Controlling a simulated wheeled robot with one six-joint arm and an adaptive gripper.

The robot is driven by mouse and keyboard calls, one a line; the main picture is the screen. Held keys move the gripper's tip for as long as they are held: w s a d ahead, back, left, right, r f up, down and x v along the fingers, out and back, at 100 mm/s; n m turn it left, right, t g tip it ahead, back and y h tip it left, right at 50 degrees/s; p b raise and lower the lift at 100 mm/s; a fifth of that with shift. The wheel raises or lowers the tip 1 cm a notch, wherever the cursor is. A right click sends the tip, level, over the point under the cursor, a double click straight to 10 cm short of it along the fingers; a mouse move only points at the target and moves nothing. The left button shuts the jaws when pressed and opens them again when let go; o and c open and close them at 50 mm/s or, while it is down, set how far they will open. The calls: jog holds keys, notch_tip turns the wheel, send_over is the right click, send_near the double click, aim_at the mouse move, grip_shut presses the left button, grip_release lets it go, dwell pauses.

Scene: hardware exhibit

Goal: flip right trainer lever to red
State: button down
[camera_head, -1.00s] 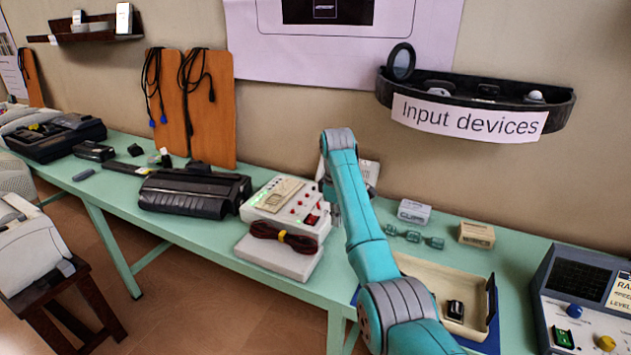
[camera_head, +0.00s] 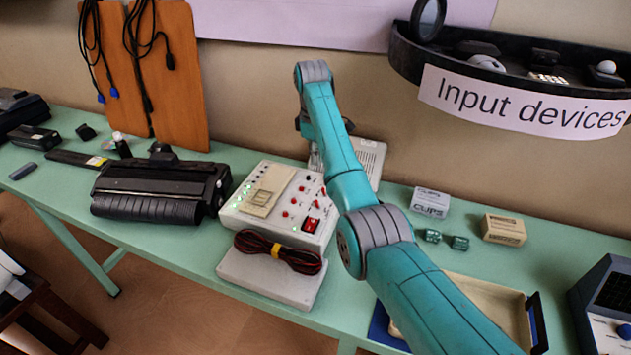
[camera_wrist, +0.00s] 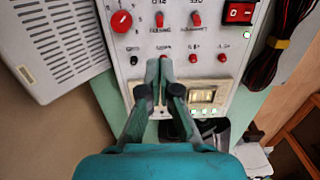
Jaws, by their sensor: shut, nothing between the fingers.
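The trainer (camera_head: 283,210) is a white box with green lights, red knobs and a red rocker switch (camera_head: 310,224), on the green table. In the wrist view its panel (camera_wrist: 140,42) shows a red dial and two red-tipped levers (camera_wrist: 160,20) (camera_wrist: 196,18). My gripper (camera_wrist: 165,68) is shut and empty. Its fingertips are over the panel, below the levers in the picture and beside small red knobs (camera_wrist: 193,58). I cannot tell whether they touch the panel. In the head view my arm hides the gripper. Which lever is the right one, and its position, are unclear.
A coiled dark cable (camera_head: 279,250) lies on a white box in front of the trainer. A grey slotted box (camera_head: 368,158) stands behind my arm. A black device (camera_head: 160,190) sits left, a beige tray (camera_head: 515,318) right. A wall shelf (camera_head: 405,45) overhangs at upper right.

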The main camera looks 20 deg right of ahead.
aim_at(317, 193)
jog(key=f, duration=1)
jog(key=shift+s+d, duration=0.15)
jog(key=shift+d, duration=0.05)
dwell(0.3)
